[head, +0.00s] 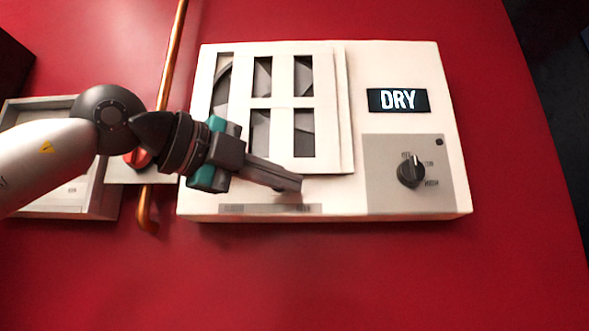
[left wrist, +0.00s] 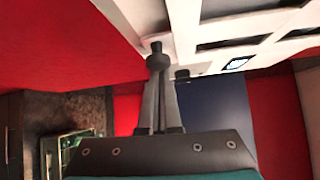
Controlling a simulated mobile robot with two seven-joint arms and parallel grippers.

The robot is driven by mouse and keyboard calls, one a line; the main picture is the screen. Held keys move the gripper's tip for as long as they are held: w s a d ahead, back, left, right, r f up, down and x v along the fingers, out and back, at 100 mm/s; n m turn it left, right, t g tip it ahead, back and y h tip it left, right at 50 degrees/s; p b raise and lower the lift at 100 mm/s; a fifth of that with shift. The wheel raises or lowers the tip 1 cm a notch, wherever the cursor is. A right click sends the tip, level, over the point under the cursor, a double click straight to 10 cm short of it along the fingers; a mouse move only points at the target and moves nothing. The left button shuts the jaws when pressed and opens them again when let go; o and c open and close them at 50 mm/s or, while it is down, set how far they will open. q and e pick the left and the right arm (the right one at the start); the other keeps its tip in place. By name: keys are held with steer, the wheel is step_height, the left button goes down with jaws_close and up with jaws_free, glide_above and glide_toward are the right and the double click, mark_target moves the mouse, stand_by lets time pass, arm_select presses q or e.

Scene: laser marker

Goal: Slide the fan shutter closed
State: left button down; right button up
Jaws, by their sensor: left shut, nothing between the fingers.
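The fan shutter (head: 281,104) is a white slatted panel on the left part of a white box (head: 400,60). Grey fan parts show dark through its openings and along its left side. The shutter's slats also show at the upper right of the left wrist view (left wrist: 270,22). My left gripper (head: 298,186) is shut and empty, its fingertips just below the shutter's lower edge, over the front of the box. I cannot tell whether the fingertips touch the box or the shutter. In the left wrist view the closed fingers (left wrist: 157,60) point toward the box. My right gripper is not in view.
The box also bears a "DRY" display (head: 398,100) and a black rotary knob (head: 411,171). A copper pipe (head: 172,60) with a red valve handle (head: 136,158) runs left of the box. A grey tray-like box (head: 103,197) stands behind my left arm. The red surface in front is clear.

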arm_select(q)
steer(key=a, duration=0.4)
steer(key=shift+a, duration=0.1)
stand_by(0.3)
